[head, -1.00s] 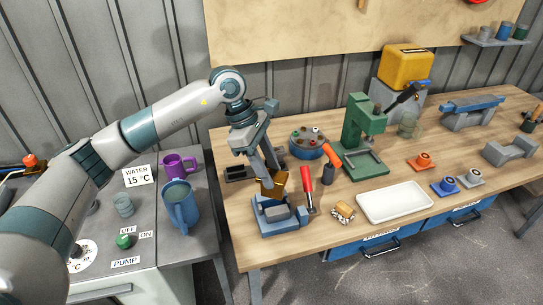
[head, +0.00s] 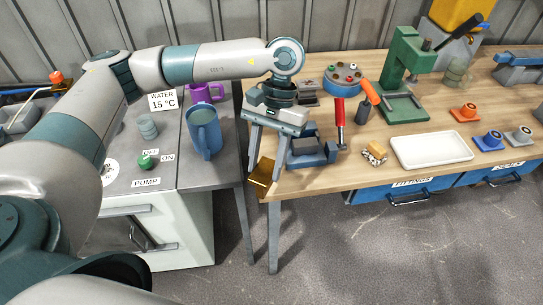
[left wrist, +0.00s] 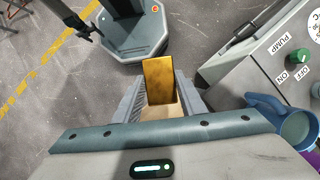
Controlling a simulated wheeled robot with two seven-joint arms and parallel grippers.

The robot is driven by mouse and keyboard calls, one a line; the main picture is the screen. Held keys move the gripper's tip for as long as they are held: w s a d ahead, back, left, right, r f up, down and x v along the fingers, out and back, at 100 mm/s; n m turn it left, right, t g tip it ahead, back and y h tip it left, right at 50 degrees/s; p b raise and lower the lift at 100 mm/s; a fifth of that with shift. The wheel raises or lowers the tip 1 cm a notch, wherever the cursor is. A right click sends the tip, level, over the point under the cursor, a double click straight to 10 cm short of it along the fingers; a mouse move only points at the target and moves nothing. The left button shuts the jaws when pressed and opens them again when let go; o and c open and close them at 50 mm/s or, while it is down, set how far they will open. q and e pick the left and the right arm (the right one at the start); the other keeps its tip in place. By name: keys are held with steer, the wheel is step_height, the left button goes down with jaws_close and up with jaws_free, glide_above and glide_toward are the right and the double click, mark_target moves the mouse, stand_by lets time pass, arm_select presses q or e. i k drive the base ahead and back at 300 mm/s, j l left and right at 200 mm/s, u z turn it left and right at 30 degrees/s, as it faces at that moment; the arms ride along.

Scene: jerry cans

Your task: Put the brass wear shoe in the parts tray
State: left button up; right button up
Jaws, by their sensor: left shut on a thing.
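The brass wear shoe (head: 263,172) is a gold-coloured block between the fingers of my left gripper (head: 267,160). The gripper is shut on it and holds it off the bench, at the bench's front left corner. In the left wrist view the wear shoe (left wrist: 159,80) stands up between the two grey fingers with the floor behind it. The white parts tray (head: 432,152) lies flat on the bench to the right and looks empty.
A green press (head: 405,70) stands behind the tray. A blue jug (head: 204,132) is on the left cabinet.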

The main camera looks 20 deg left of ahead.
mark_target(430, 150)
steer(key=i+l, duration=0.15)
steer(key=l, duration=0.2)
steer(key=i+l, duration=0.2)
steer(key=l, duration=0.15)
steer(key=i+l, duration=0.15)
steer(key=l, duration=0.2)
steer(key=i+l, duration=0.2)
steer(key=l, duration=0.2)
steer(key=i+l, duration=0.15)
steer(key=l, duration=0.2)
